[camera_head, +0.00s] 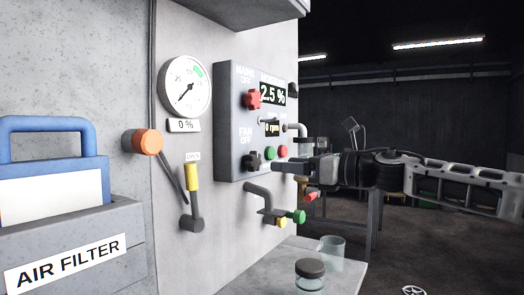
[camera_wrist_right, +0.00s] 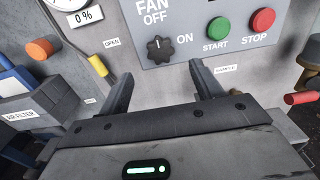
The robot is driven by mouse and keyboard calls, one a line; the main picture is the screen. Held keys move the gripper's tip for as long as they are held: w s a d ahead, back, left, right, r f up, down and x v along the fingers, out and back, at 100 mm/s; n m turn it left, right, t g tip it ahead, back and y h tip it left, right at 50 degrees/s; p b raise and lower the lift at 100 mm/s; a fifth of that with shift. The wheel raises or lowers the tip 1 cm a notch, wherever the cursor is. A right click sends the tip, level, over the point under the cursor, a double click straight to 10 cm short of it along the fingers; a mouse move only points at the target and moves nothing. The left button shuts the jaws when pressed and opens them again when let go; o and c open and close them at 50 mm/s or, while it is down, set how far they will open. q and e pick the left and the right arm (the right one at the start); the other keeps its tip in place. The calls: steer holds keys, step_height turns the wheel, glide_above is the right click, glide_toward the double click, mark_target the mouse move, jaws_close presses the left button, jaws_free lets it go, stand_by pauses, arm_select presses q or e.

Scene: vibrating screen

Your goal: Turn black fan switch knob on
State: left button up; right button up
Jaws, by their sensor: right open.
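The black fan switch knob (camera_head: 251,160) is on the lower left of the grey control panel (camera_head: 228,120). In the right wrist view the knob (camera_wrist_right: 160,49) sits below the FAN OFF label with ON to its right. Its pale mark looks upright, towards OFF. My left gripper is not in view.
Green start (camera_wrist_right: 218,28) and red stop (camera_wrist_right: 263,20) buttons are right of the knob. A red knob (camera_head: 253,98) is above. A jar (camera_head: 310,275) stands on the ledge.

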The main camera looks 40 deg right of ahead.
mark_target(257, 162)
steer(key=p+x, duration=0.4)
steer(key=x, duration=0.1)
steer(key=shift+w+r, duration=0.15)
steer(key=shift+r, duration=0.2)
steer(key=shift+w+a+p, duration=0.2)
steer(key=shift+w+p, duration=0.4)
steer(key=shift+p, duration=0.55)
steer(key=shift+w+a+f+p, duration=0.1)
steer(key=shift+w+f+p, duration=0.2)
steer(key=shift+w+p, duration=0.15)
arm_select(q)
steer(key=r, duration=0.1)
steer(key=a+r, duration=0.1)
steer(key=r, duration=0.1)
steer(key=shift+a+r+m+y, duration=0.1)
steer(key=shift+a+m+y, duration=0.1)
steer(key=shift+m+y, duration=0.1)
arm_select(e)
steer(key=c, duration=0.9)
